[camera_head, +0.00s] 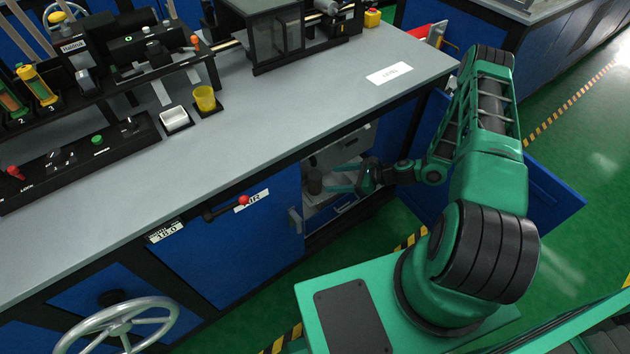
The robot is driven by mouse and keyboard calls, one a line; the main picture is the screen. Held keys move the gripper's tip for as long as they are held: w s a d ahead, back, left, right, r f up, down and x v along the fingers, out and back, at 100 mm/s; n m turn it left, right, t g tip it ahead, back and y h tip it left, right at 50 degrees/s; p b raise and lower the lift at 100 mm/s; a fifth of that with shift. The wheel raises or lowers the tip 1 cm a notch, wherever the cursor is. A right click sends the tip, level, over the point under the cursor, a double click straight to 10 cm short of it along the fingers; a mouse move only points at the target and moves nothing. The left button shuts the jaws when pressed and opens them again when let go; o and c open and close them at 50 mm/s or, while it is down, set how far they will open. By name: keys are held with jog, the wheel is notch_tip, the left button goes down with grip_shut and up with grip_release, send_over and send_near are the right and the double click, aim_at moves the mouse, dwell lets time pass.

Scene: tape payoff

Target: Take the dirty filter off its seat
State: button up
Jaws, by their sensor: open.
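A small dark cylinder (314,181), which looks like the filter, sits inside the open cabinet bay under the bench. It appears upright against the pale interior; its seat cannot be made out clearly. My gripper (335,178) reaches into the bay from the right. Its two green fingers are apart and point left at the cylinder, with the tips close to its right side. I cannot tell whether they touch it or reach around it. Nothing is seen held.
The grey bench top (300,110) overhangs the bay. An open blue door (545,195) stands to the right, behind my arm. A blue panel with a red-knobbed lever (243,201) is left of the bay. A handwheel (125,325) is at lower left. Green floor is clear at right.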

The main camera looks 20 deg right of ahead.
aim_at(315, 181)
jog(key=shift+m, duration=0.3)
jog(key=x, duration=0.7)
jog(key=d+f+x, duration=0.1)
jog(key=x, duration=0.3)
jog(key=shift+w, duration=0.2)
jog(key=shift+c, duration=0.3)
jog(key=c, duration=1.1)
jog(key=shift+r, duration=0.1)
jog(key=shift+c, duration=0.2)
